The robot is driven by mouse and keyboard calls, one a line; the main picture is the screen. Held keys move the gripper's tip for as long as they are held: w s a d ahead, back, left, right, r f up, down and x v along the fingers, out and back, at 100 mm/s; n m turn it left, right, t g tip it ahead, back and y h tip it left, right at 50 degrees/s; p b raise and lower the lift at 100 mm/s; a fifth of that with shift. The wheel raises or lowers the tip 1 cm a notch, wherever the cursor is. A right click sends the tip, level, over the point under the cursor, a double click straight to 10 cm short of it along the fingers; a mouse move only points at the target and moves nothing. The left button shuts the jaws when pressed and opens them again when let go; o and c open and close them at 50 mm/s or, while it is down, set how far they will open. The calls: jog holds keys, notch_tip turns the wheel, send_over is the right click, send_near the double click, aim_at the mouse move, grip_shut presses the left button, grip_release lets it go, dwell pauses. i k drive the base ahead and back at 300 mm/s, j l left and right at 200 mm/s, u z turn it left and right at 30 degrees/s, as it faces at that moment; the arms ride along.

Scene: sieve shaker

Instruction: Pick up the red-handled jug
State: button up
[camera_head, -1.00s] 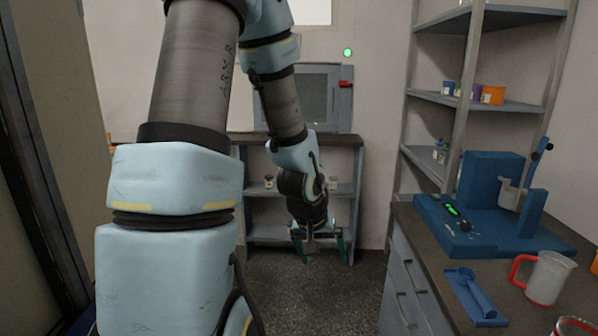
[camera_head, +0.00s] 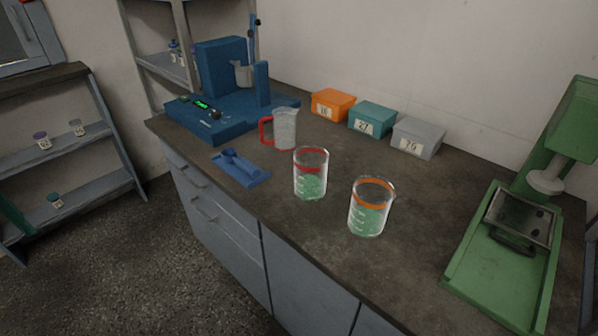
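The red-handled jug (camera_head: 284,129) stands upright on the dark countertop (camera_head: 330,265). It is a clear, whitish jug and its red handle (camera_head: 266,131) is on its left side. It stands in front of the blue machine, behind a beaker with a red band. My gripper is outside the picture now, so I cannot see whether it is open or shut.
A red-banded beaker (camera_head: 311,174) and an orange-banded beaker (camera_head: 370,207) hold green material. A blue scoop on a tray (camera_head: 240,167) lies left of them. The blue machine (camera_head: 222,85), orange, teal and grey boxes (camera_head: 418,137) stand behind. A green machine (camera_head: 505,240) is at right.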

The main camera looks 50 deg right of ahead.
aim_at(284, 120)
jog(key=i, duration=0.45)
jog(key=i+j+z, duration=0.15)
jog(key=i, duration=0.35)
jog(key=i+j, duration=0.1)
jog(key=i, duration=0.35)
jog(key=i+z, duration=0.1)
jog(key=z, duration=1.4)
jog(key=i, duration=0.5)
